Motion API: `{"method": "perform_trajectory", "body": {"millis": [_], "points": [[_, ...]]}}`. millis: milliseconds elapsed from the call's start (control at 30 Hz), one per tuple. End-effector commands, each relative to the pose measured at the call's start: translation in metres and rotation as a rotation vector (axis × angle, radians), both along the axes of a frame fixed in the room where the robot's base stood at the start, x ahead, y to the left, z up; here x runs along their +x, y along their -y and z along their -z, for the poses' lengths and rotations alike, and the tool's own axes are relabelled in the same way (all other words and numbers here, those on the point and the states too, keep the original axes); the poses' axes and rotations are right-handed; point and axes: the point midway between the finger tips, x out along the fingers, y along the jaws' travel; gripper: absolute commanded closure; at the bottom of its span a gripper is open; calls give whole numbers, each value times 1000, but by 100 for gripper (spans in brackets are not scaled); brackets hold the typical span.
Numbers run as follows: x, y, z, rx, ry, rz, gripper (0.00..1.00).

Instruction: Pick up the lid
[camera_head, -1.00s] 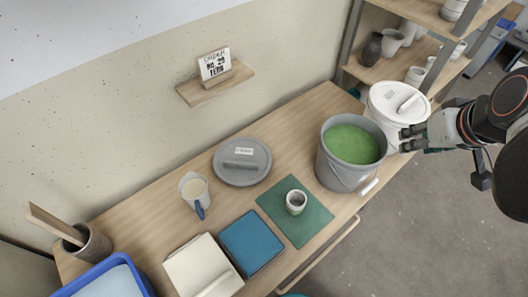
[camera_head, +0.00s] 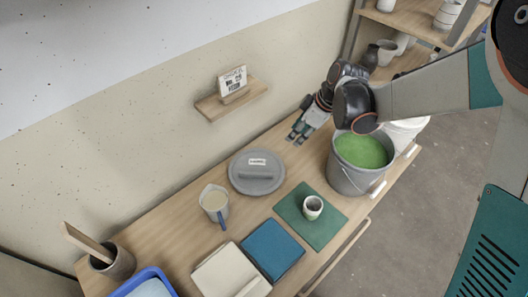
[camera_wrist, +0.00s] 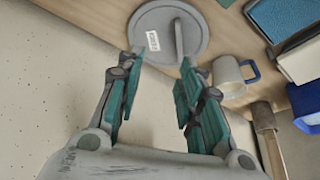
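The grey round lid (camera_head: 257,172) lies flat on the wooden table, left of the grey bucket of green glaze (camera_head: 361,160). It has a raised bar handle and a white label. In the wrist view the lid (camera_wrist: 155,22) lies ahead of my fingertips, its handle upright in the picture on the right side. My gripper (camera_head: 296,140) is above the table's back part, to the upper right of the lid and apart from it. In the wrist view my gripper (camera_wrist: 160,62) has its fingers spread with nothing between them. A white bucket (camera_head: 408,128) is partly hidden behind my arm.
A measuring jug (camera_head: 214,203) stands left of the lid. A small cup (camera_head: 312,208) stands on a green mat (camera_head: 326,235). A wall shelf (camera_head: 229,100) with a sign juts out behind the lid. A blue book (camera_head: 272,250) lies in front.

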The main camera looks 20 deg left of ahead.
Motion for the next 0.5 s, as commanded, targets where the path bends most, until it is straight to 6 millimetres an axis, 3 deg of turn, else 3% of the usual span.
{"method": "perform_trajectory", "body": {"millis": [33, 200, 500], "points": [[-3, -17, 14, -2, -4, -63, 66], [-16, -55, 55, -3, -10, -241, 66], [-32, -83, 92, -1, -16, -381, 66]]}}
